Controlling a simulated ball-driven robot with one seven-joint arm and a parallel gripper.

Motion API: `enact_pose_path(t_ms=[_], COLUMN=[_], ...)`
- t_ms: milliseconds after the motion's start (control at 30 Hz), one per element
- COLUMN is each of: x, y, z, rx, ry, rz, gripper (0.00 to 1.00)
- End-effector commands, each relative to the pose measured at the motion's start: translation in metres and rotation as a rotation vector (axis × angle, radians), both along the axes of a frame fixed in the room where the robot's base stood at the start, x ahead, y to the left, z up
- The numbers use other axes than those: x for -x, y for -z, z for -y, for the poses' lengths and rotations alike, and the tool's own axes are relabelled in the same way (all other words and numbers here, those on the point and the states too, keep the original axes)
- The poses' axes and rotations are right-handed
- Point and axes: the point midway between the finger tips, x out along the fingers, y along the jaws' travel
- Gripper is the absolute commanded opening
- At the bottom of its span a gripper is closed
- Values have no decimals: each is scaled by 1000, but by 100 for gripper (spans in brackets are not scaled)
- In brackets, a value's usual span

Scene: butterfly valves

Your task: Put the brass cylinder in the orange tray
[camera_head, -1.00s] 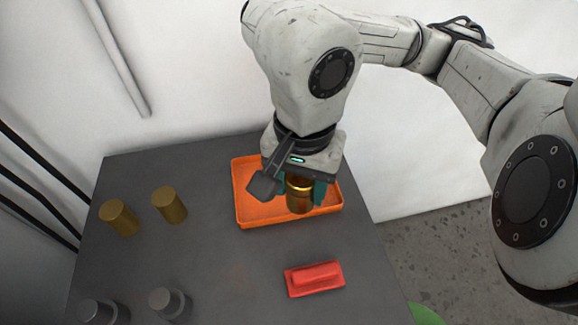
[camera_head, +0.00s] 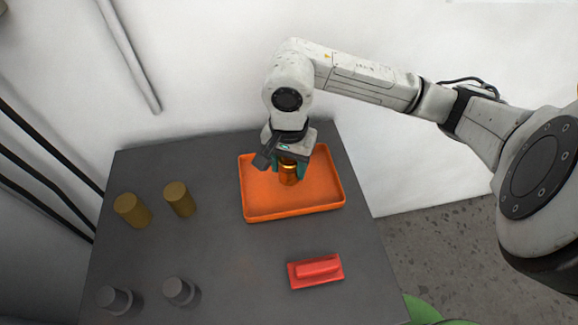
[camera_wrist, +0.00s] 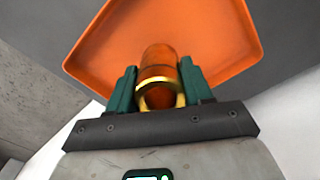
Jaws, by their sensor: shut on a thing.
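The orange tray (camera_head: 318,200) lies on the dark grey table, toward its back right. My gripper (camera_head: 289,175) is over the back part of the tray, pointing down. Its teal fingers are shut on a shiny brass cylinder (camera_head: 289,177), which is held upright. In the wrist view the brass cylinder (camera_wrist: 158,77) sits between the two fingers (camera_wrist: 160,90), with the orange tray (camera_wrist: 215,50) behind it. I cannot tell whether the cylinder's bottom touches the tray floor.
Two dull brass-coloured cylinders (camera_head: 131,210) (camera_head: 179,199) stand at the table's left. Two grey cylinders (camera_head: 114,299) (camera_head: 179,291) stand at the front left. A red block (camera_head: 315,270) lies in front of the tray. The table's middle is clear.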

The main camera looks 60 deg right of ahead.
Motion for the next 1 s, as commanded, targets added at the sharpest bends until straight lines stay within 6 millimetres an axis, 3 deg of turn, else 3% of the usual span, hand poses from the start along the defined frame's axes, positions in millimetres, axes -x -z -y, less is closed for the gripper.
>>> enact_pose_path(t_ms=[200, 667, 700, 933, 1000], x=[0, 0, 0, 0, 0], y=[17, 21, 20, 20, 20], z=[0, -1, -1, -1, -1], rx=[0, 0, 0, 0, 0], ry=[0, -2, -1, -1, -1], rz=[2, 2, 1, 1, 1], gripper=[0, 0, 54, 76, 76])
